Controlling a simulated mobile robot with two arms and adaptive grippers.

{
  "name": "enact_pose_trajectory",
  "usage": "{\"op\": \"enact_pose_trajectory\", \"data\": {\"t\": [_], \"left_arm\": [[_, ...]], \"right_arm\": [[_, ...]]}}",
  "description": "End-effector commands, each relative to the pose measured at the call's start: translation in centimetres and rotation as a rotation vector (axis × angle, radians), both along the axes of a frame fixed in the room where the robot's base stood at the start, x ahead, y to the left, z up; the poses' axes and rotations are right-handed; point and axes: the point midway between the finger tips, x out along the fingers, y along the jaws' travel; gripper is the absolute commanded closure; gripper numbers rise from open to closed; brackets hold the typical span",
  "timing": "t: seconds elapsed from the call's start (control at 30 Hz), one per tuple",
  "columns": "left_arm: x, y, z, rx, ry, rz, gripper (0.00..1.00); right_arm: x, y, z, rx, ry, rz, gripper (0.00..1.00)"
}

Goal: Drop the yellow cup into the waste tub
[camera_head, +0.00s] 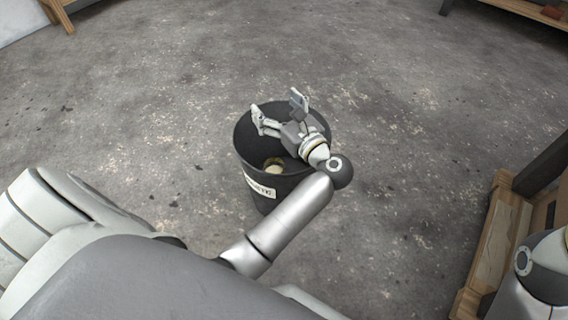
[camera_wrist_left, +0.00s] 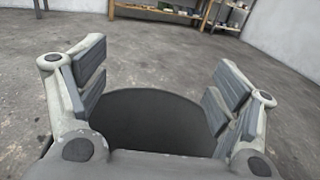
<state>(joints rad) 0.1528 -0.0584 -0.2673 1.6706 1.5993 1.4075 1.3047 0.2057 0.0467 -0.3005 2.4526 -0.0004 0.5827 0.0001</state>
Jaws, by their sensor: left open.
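The waste tub (camera_head: 243,150) is a round black bin with a white label, standing on the floor in the middle of the head view. Its dark rim and inside (camera_wrist_left: 150,112) show in the left wrist view. My left gripper (camera_head: 276,105) is over the tub's opening, its fingers spread wide with nothing between them. In the wrist view the left gripper (camera_wrist_left: 150,85) is open and empty too. A small pale yellowish round thing (camera_head: 274,165) lies inside the tub near the bottom; it looks like the yellow cup, partly in shadow. My right gripper is not in view.
A wooden pallet or frame (camera_head: 491,245) stands at the right, beside part of my own right arm. Wooden furniture legs show at the top left (camera_head: 60,14). Shelves with small items (camera_wrist_left: 165,12) stand far back. The concrete floor around the tub is clear.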

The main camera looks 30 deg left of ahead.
Motion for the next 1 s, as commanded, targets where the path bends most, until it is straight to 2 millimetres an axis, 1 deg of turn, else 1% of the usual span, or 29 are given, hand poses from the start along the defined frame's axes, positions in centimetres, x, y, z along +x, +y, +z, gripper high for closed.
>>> {"op": "enact_pose_trajectory", "data": {"t": [0.17,0.27,0.37,0.57,1.0], "left_arm": [[0.0,0.0,0.2,-0.001,0.0,0.0,0.15],[0.0,0.0,1.1,-0.003,-0.001,0.001,0.15],[0.0,0.0,2.7,-0.004,-0.001,0.001,0.15],[0.0,0.0,6.7,-0.004,-0.001,0.0,0.15],[-0.8,-0.1,11.1,0.0,0.002,-0.105,0.15]], "right_arm": [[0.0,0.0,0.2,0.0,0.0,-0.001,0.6],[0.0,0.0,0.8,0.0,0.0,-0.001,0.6],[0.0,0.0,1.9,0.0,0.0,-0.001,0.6],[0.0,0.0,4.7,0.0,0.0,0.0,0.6],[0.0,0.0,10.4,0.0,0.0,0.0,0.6]]}}
